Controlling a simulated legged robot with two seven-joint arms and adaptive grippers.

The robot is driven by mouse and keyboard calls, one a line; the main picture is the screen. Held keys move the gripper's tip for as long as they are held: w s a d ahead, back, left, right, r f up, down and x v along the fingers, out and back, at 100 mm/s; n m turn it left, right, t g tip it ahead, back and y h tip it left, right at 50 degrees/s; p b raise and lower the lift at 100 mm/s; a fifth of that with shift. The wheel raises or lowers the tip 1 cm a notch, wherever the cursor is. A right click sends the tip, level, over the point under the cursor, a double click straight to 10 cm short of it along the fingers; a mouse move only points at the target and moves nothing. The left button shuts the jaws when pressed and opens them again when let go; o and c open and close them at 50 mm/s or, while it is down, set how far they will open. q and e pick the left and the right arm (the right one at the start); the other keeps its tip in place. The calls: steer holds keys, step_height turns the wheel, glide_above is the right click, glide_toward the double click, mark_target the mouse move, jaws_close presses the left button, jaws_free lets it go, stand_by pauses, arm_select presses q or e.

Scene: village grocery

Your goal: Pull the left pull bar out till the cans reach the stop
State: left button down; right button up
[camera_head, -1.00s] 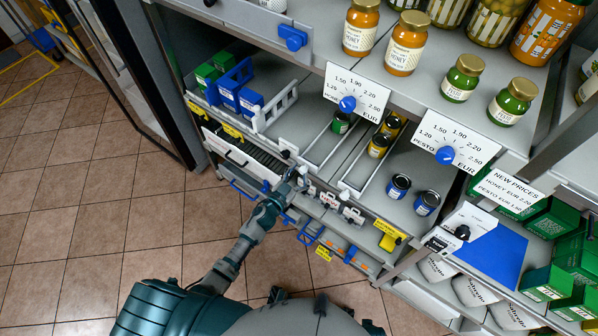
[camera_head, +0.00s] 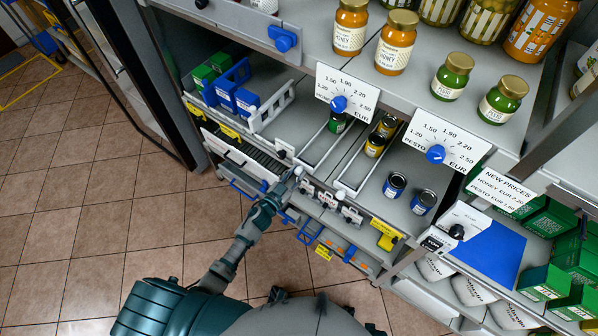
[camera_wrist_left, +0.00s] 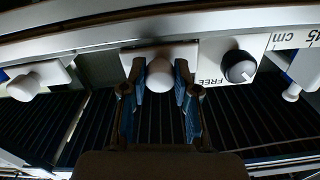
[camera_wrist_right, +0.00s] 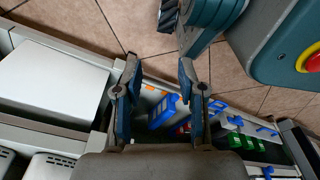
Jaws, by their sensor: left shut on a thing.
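My left gripper (camera_head: 290,182) is at the front edge of the can shelf. In the left wrist view its two fingers (camera_wrist_left: 158,78) are shut on a white knob (camera_wrist_left: 159,70), one finger on each side. The left pull bar (camera_head: 322,146) is a thin white frame running back from there, with a green can (camera_head: 337,122) toward its back. The right pull bar (camera_head: 357,163) has a white knob at its front and yellow cans (camera_head: 375,145) at its back. My right gripper (camera_wrist_right: 157,78) is open and empty; it is outside the head view.
Two blue cans (camera_head: 394,185) stand at the right of the shelf. Blue and green boxes (camera_head: 222,83) stand at its left. A dial marked FREE (camera_wrist_left: 240,67) sits beside the held knob. Honey jars (camera_head: 350,27) and price dials (camera_head: 339,103) are above. Tiled floor is clear in front.

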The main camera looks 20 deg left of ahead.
arm_select(q)
steer(key=p+v, duration=0.6)
steer(key=v, duration=2.1)
steer(key=shift+a+r+p, duration=0.2)
steer(key=shift+a+p, duration=0.15)
arm_select(e)
steer(key=s+d+f, duration=0.1)
steer(key=s, duration=1)
steer(key=shift+s+d, duration=0.25)
steer(key=shift+s, duration=0.1)
arm_select(q)
steer(key=shift+w, duration=0.15)
steer(key=c, duration=0.8)
jaws_free()
steer(key=shift+c, duration=0.2)
steer(key=shift+f, duration=0.1)
